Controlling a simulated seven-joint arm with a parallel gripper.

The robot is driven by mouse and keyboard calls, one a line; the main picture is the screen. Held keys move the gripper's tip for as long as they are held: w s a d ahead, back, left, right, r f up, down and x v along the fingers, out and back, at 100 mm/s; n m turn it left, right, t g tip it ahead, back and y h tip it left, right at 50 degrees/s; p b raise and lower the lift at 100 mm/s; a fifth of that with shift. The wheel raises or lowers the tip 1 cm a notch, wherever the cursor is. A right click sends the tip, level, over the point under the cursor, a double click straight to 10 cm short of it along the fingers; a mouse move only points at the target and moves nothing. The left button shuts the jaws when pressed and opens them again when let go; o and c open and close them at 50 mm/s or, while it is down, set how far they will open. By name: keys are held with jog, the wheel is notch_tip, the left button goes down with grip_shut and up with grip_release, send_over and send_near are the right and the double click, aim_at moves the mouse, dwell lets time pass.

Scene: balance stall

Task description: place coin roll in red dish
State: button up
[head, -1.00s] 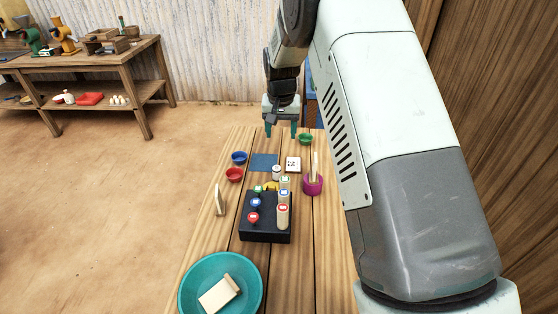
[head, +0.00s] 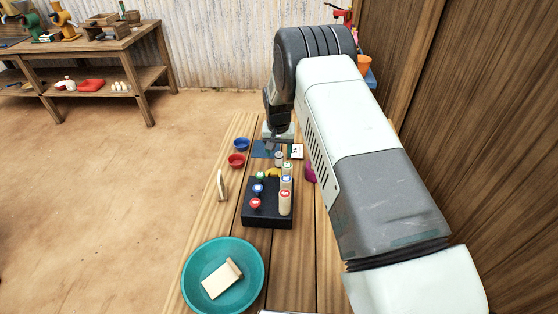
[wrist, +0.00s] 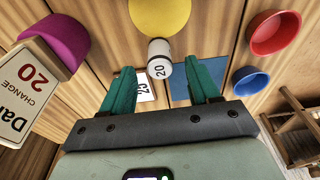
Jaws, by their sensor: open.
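The coin roll (wrist: 160,62), a pale cylinder with a dark end and a "20" label, shows between my two green fingers in the wrist view. In the head view the coin roll (head: 279,158) stands near the blue mat, just in front of my gripper (head: 274,148). My gripper (wrist: 160,72) is open, with a finger on each side of the roll in the picture; I cannot tell whether they are level with it. The red dish (head: 236,160) sits left of the roll. It also shows at upper right in the wrist view (wrist: 283,40).
A blue dish (head: 241,144) sits behind the red one. A yellow object (wrist: 160,14) is close to the roll. A black stand (head: 267,219) with several pegs and a teal bowl (head: 190,288) are nearer. A purple cup (wrist: 62,42) with a sign is opposite the dishes.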

jog(key=shift+w+f, duration=0.1)
jog(key=shift+f, duration=0.45)
grip_shut()
jog(key=shift+r, duration=0.1)
